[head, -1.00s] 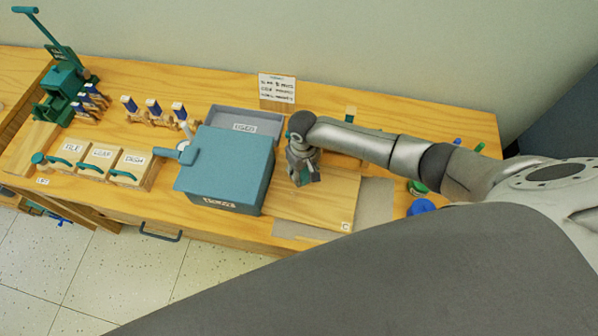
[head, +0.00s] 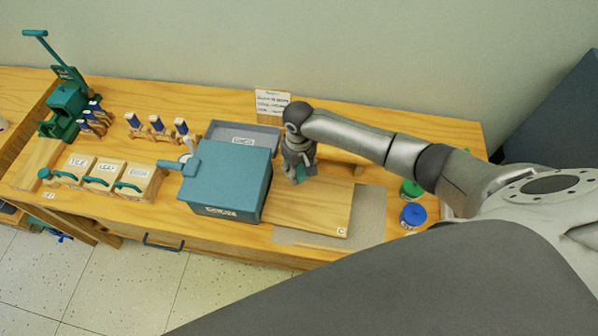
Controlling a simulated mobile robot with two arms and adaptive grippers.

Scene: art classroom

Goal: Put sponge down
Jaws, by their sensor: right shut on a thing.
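My right gripper (head: 299,177) points down over the back left part of the wooden board marked C (head: 318,208), just right of the teal lidded box (head: 236,176). It is shut on a small teal thing at its fingertips, taken as the sponge (head: 301,174); the gripper hides most of it. I cannot tell whether it touches the board. My left gripper is not in view.
A grey tray (head: 216,131) lies behind the box. Labelled wooden blocks (head: 104,174), blue-topped tools (head: 155,124) and a green press (head: 66,103) stand left. Blue (head: 412,214) and green (head: 410,188) jars stand right. The board's front is clear.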

